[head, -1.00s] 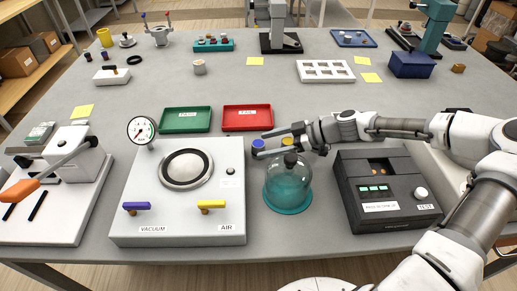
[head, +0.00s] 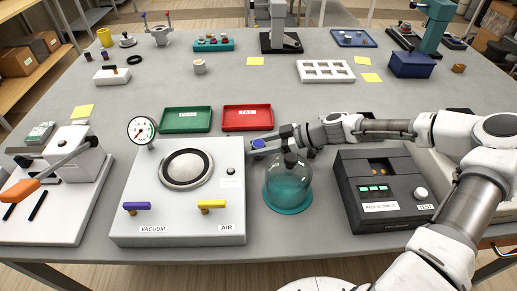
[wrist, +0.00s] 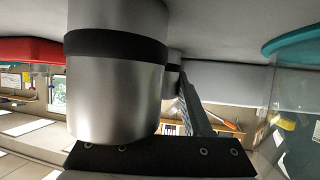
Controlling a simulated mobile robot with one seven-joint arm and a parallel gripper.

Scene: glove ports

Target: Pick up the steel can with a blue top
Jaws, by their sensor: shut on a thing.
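The steel can with a blue top (head: 259,143) is just in front of the red tray, right of the white vacuum unit. My gripper (head: 257,149) has reached it from the right and is shut on it. In the wrist view the steel can (wrist: 115,95) is large and close, with a black band, beside a dark finger pad. Its blue top is out of that view. Whether its base touches the table cannot be told from these frames.
A glass bell jar on a teal base (head: 288,208) stands close in front of my gripper. The red tray (head: 247,127) and green tray (head: 185,129) lie behind. A black tester (head: 385,215) stands to the right. Another steel shape (wrist: 173,75) shows behind the can in the wrist view.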

